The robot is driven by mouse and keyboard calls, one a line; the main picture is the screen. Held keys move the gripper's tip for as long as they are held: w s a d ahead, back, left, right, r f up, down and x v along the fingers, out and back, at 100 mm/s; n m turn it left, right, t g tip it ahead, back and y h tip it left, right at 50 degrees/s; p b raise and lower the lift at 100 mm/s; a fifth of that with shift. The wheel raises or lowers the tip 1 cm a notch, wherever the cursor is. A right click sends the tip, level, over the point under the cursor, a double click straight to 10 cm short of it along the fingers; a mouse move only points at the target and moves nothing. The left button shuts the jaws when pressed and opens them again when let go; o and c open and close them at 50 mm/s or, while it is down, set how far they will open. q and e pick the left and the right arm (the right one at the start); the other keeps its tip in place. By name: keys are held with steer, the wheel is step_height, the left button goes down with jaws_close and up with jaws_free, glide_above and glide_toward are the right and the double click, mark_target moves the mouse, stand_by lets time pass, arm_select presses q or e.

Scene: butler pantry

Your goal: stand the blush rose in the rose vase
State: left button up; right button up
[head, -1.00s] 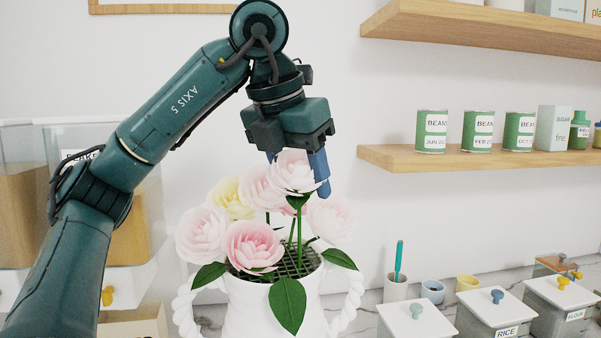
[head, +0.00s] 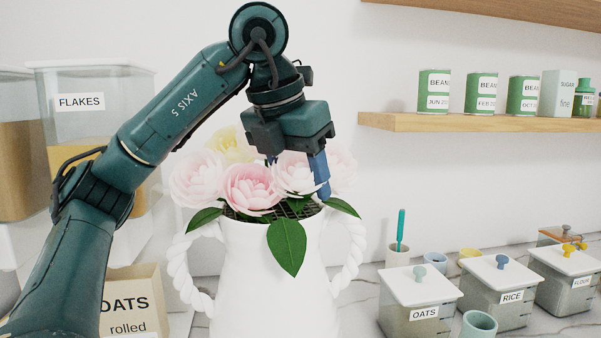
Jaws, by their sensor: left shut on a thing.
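My left gripper (head: 298,180) is shut on a pale blush rose (head: 296,174), holding it by or just under its bloom. The rose is low over the mouth of the white vase (head: 268,275), level with the other blooms. Its stem is hidden behind the vase's front rim and a leaf, so I cannot tell how deep it sits. The vase has twisted rope handles and a dark grid in its mouth. My right gripper is not in view.
A pink rose (head: 252,187), a paler rose (head: 198,179) and a yellow rose (head: 232,146) crowd the vase mouth around the gripper. Labelled canisters (head: 417,300) and small cups stand to the right. Clear bins (head: 95,95) and an oats box (head: 130,305) are at left.

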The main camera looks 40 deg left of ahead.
arm_select(q)
steer(key=shift+f, duration=0.35)
steer(key=o, duration=1)
steer(key=shift+c, duration=0.2)
steer(key=shift+o, duration=0.5)
steer(key=shift+o, duration=0.4)
steer(key=o, duration=0.4)
